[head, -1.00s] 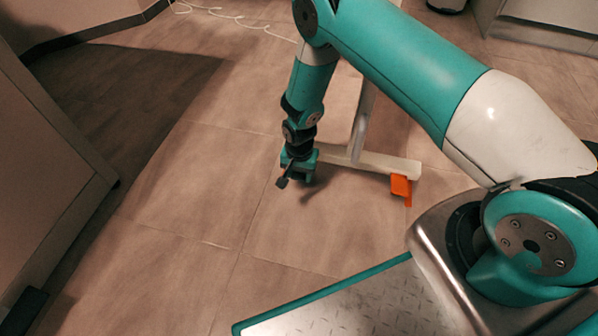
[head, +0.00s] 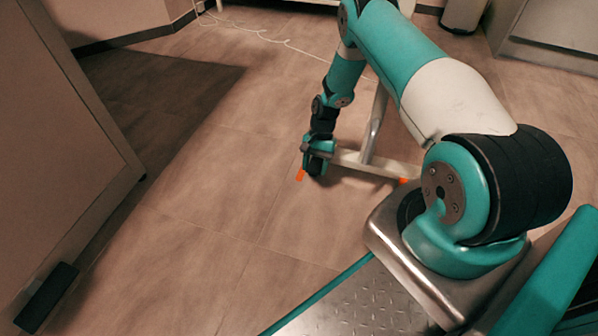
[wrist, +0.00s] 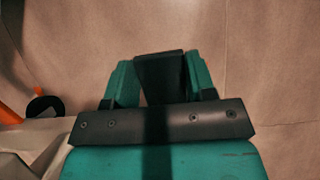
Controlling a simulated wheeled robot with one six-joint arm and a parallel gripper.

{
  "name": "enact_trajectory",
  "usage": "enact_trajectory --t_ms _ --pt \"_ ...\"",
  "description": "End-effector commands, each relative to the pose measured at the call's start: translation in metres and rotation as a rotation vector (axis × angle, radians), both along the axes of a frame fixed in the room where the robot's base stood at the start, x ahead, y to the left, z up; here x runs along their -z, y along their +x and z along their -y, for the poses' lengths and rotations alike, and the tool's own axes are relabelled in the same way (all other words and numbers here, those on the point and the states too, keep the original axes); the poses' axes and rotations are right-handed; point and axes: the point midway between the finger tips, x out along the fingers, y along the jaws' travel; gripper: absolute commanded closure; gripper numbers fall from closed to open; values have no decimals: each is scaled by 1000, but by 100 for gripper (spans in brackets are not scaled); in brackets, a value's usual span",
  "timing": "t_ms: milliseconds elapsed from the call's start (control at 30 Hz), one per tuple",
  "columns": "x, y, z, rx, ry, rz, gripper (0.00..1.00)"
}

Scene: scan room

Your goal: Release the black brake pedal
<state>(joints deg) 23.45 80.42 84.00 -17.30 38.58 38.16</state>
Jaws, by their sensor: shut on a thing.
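My gripper (head: 319,162) is low over the floor at the near left end of a pale stand foot. In the wrist view, its two teal fingers (wrist: 158,85) are shut on the black brake pedal (wrist: 160,70), a dark flat piece between them. In the head view the gripper mostly hides the pedal. An orange tab (head: 300,174) shows just left of and below the gripper.
The pale foot bar (head: 375,165) with its upright post runs right from the gripper, with another orange tab (head: 403,180) at its right end. A cabinet (head: 70,130) stands at left. Tiled floor (head: 210,210) is clear between. A white cable (head: 250,30) lies behind.

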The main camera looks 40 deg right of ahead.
Motion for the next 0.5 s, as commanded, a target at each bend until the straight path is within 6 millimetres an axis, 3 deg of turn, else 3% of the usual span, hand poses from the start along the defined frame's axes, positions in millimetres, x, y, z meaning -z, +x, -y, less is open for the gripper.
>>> enact_trajectory --t_ms 167,467,500 --pt "-1 -2 10 15 20 -12 92" --pt "-1 -3 11 16 19 -13 92" --pt "-1 -3 11 16 18 -14 47"
